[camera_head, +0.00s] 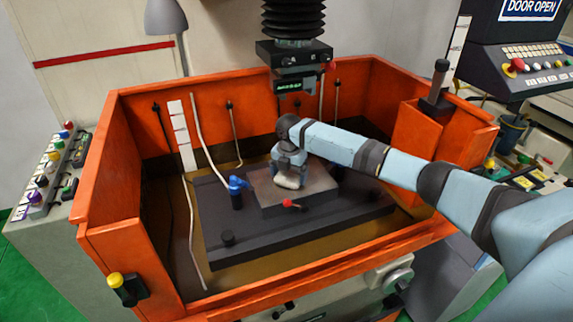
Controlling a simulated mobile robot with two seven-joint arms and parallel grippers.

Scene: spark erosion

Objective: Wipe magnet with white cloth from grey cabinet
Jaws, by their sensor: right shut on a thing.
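The magnet (265,194) is a grey-brown flat block on a dark plate inside the orange tank. A red-knobbed lever (288,203) sticks out at its front. My right arm reaches in from the right over the tank wall. My right gripper (288,178) points down at the magnet's top and is shut on a small crumpled white cloth (287,182). The cloth appears to touch the magnet's top face near its middle. The gripper hides part of the magnet behind it. My left gripper is not in view. I cannot make out a grey cabinet for certain.
The orange tank wall (330,265) surrounds the dark plate (300,238). A black machine head (292,58) hangs above and behind my gripper. A blue nozzle (237,190) stands left of the magnet. A control panel (525,55) is at the upper right.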

